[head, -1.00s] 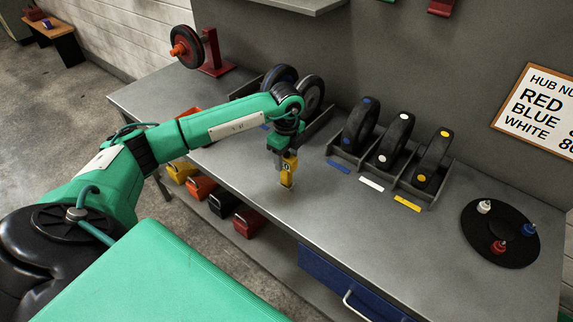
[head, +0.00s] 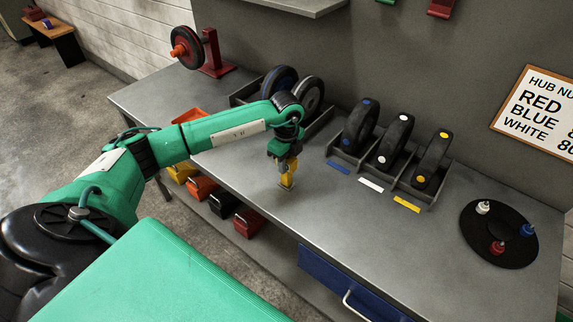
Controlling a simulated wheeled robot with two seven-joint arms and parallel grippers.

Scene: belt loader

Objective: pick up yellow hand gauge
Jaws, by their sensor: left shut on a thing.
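My left gripper (head: 287,164) points down over the middle of the grey bench (head: 235,168). It is shut on the yellow hand gauge (head: 287,181), which hangs upright below the fingers. The gauge's lower end is at or just above the bench top; I cannot tell whether it touches. The fingers and wrist hide the gauge's upper part. My right gripper is not in view.
A rack of wheels (head: 427,192) with blue, white and yellow labels stands to the right. A black round tray (head: 480,238) holds small white, red and blue pieces. Another wheel rack (head: 318,122) stands behind my wrist. Coloured bins (head: 247,223) sit below the bench.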

